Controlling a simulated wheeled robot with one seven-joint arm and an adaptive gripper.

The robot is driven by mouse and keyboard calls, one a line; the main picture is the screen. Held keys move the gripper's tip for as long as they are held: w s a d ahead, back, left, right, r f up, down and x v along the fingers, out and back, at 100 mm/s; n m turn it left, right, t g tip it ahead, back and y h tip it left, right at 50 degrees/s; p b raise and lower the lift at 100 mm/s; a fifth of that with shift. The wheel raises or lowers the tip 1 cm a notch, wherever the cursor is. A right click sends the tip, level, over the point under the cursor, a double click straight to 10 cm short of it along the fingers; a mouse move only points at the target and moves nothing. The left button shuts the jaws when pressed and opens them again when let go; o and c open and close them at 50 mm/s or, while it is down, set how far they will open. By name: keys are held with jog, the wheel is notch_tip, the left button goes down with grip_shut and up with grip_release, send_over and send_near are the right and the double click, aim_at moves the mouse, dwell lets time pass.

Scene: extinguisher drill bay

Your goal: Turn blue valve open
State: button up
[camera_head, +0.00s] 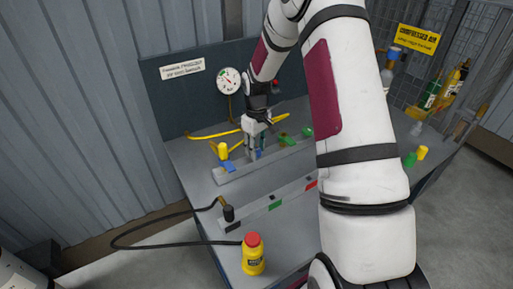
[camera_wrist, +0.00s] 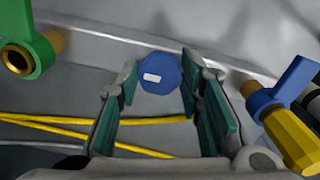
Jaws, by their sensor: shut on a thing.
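My gripper (camera_head: 257,143) is down at the rear grey rail on the workbench. In the wrist view its two green-padded fingers (camera_wrist: 162,100) are closed around a blue valve knob (camera_wrist: 160,74), a many-sided cap with a small white mark, held near the fingertips. In the head view only a bit of blue (camera_head: 259,154) shows under the fingers, and the rest is hidden. I cannot tell how far the knob is turned.
A yellow fitting (camera_wrist: 293,138) with a blue lever (camera_wrist: 281,87) stands close right of my fingers. A green valve (camera_wrist: 38,38) with brass ends is at left. Yellow hoses (camera_wrist: 75,132) run behind. A gauge (camera_head: 229,80), a yellow bottle (camera_head: 253,256) and a black hose (camera_head: 150,233) are around the bench.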

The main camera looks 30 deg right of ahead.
dwell(0.3)
jog(key=o, duration=1.2)
jog(key=shift+c, duration=0.2)
jog(key=shift+r, duration=0.1)
notch_tip(320, 180, up, 12)
